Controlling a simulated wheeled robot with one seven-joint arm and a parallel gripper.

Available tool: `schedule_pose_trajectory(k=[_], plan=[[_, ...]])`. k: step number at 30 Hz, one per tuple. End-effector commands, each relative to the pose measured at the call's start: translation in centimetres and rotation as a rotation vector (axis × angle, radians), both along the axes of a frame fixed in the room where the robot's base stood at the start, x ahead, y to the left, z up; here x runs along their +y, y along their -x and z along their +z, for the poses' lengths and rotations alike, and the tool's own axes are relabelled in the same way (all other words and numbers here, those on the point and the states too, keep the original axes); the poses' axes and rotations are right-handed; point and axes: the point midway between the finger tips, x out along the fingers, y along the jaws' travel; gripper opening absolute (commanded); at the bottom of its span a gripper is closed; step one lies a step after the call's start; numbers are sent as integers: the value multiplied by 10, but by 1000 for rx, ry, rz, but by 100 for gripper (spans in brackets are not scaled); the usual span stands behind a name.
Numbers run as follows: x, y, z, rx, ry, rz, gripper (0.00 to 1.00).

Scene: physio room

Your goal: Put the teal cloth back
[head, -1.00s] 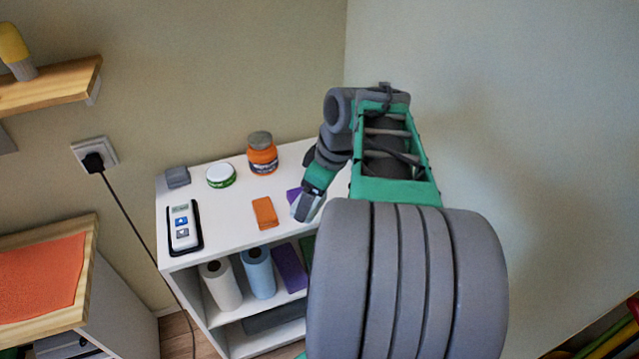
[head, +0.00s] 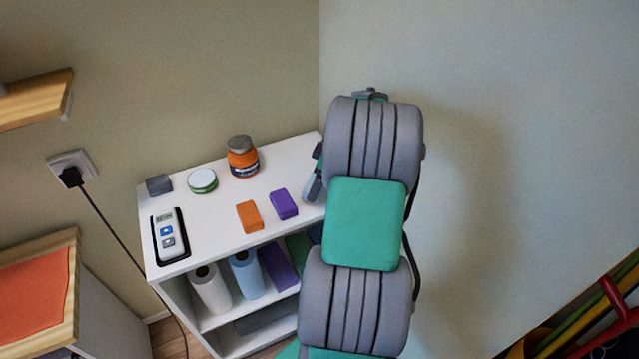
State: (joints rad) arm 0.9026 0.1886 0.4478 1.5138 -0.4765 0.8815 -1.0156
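I cannot make out a teal cloth for certain. A dark green item (head: 298,243) is partly visible on the upper shelf of the white unit, beside a purple item (head: 279,267); my arm hides the rest, and I cannot tell what it is. My gripper (head: 313,186) is at the right end of the white unit's top (head: 222,222), mostly hidden behind my arm. Only a grey part of it shows, and whether it is open, shut or holding anything cannot be seen.
On the top are an orange block (head: 249,217), a purple block (head: 284,204), an orange jar (head: 243,162), a green-rimmed tin (head: 202,181), a grey block (head: 159,185) and a remote-like device (head: 169,236). White (head: 210,290) and blue (head: 247,273) rolls stand below. A wall is at right.

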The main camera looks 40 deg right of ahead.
Motion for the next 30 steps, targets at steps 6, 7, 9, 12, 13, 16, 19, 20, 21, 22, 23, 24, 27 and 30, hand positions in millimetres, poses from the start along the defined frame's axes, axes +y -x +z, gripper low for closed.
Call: schedule_pose_trajectory(k=[6,7,9,12,13,16,19,20,21,22,23,24,27,30], plan=[[1,0,-18,0,0,0,48],[1,0,-18,0,0,0,48],[1,0,-18,0,-1,0,48],[1,0,-22,0,-1,0,48],[1,0,-23,0,-1,0,48],[1,1,-21,0,-1,0,94],[1,1,-21,1,-1,-1,100],[1,1,-21,1,-1,-1,100],[1,1,-21,1,-1,-1,100],[1,1,-20,1,-1,-1,100],[1,1,-20,1,-1,-1,100],[1,1,-20,1,-1,-1,100],[1,0,-14,0,-1,0,100],[-2,4,-4,-2,2,-2,100]])
